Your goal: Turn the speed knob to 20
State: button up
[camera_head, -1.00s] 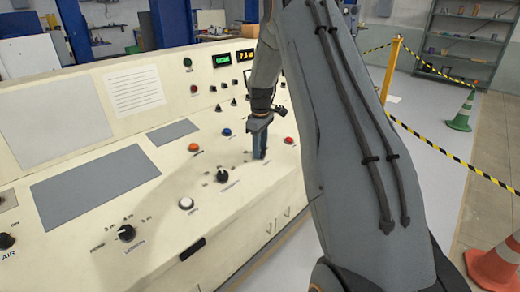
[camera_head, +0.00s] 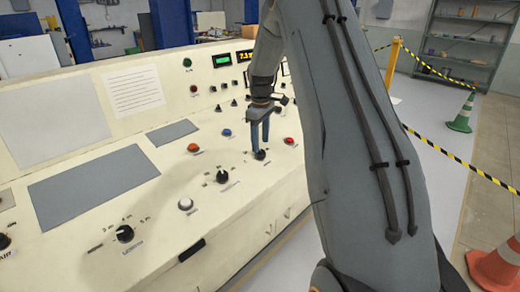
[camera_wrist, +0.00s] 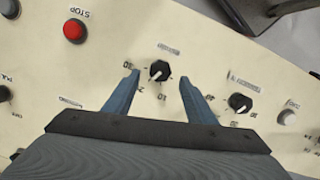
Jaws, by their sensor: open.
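A black knob (camera_wrist: 159,71) with a white pointer line sits on the cream panel, between and just beyond my two blue fingertips in the wrist view. Its pointer aims down and slightly left in that view, toward small printed numbers. The label above it is too blurred to read, so I cannot confirm it is the speed knob. My gripper (camera_wrist: 156,77) is open and empty, its fingers on either side of the knob with gaps. In the head view my gripper (camera_head: 260,146) points down, with the knob (camera_head: 260,155) visible at the fingertips.
A red STOP button (camera_wrist: 74,30) and a second black pointer knob (camera_wrist: 239,102) flank the knob in the wrist view. The cream console (camera_head: 100,255) carries orange, blue and white buttons and more knobs. Lit displays (camera_head: 222,60) sit on its back panel.

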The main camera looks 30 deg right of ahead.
aim_at(261, 153)
jog(key=shift+s+r+b, duration=0.15)
jog(key=shift+r+b, duration=0.2)
jog(key=shift+r, duration=1.65)
